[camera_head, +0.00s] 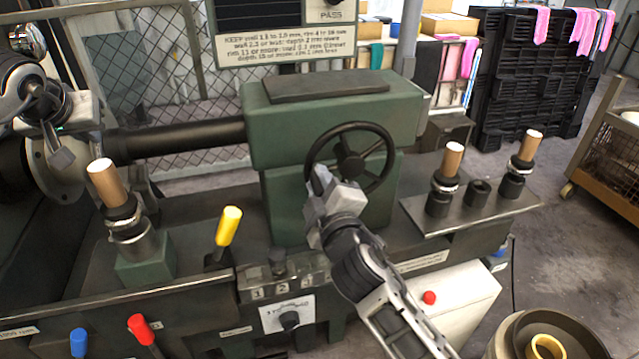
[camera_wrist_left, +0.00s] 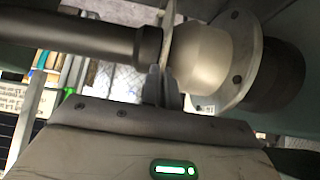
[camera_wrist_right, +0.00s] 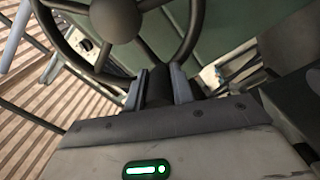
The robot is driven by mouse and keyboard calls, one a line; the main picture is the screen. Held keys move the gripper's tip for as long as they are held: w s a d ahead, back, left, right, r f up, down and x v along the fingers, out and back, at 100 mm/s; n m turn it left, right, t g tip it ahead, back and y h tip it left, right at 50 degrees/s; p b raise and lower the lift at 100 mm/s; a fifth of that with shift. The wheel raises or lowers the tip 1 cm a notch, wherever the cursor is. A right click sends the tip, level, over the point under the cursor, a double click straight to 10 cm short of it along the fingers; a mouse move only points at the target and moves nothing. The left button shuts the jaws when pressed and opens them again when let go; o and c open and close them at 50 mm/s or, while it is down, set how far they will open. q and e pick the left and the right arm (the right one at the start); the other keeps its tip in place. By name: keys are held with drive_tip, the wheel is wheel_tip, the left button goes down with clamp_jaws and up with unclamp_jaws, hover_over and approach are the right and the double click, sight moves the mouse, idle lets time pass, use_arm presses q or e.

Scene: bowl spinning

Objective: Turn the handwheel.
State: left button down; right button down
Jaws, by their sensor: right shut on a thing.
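The handwheel (camera_head: 377,180) is a black ring with spokes and a round hub, on the front of the green machine housing (camera_head: 290,150). It also shows at the top of the right wrist view (camera_wrist_right: 117,18). My right gripper (camera_head: 318,182) is at the wheel's lower left rim. In the right wrist view its fingers (camera_wrist_right: 158,88) are shut on the wheel's dark handle (camera_wrist_right: 157,85). My left gripper (camera_head: 62,158) is at the far left, by the pale round flange and spindle (camera_wrist_left: 205,60). In the left wrist view its fingers (camera_wrist_left: 163,86) are together, with nothing visible between them.
A yellow-topped lever (camera_head: 228,226), a red-topped lever (camera_head: 141,327) and a blue knob (camera_head: 78,342) stand along the front. A dark bar (camera_head: 180,137) spans behind. A round bin (camera_head: 510,335) is at lower right.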

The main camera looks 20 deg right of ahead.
drive_tip(key=c, duration=1.2)
unclamp_jaws()
drive_tip(key=shift+a+f, duration=0.15)
drive_tip(key=shift+f, duration=0.75)
drive_tip(key=shift+r, duration=0.1)
drive_tip(key=shift+r, duration=0.15)
drive_tip(key=shift+s, duration=0.1)
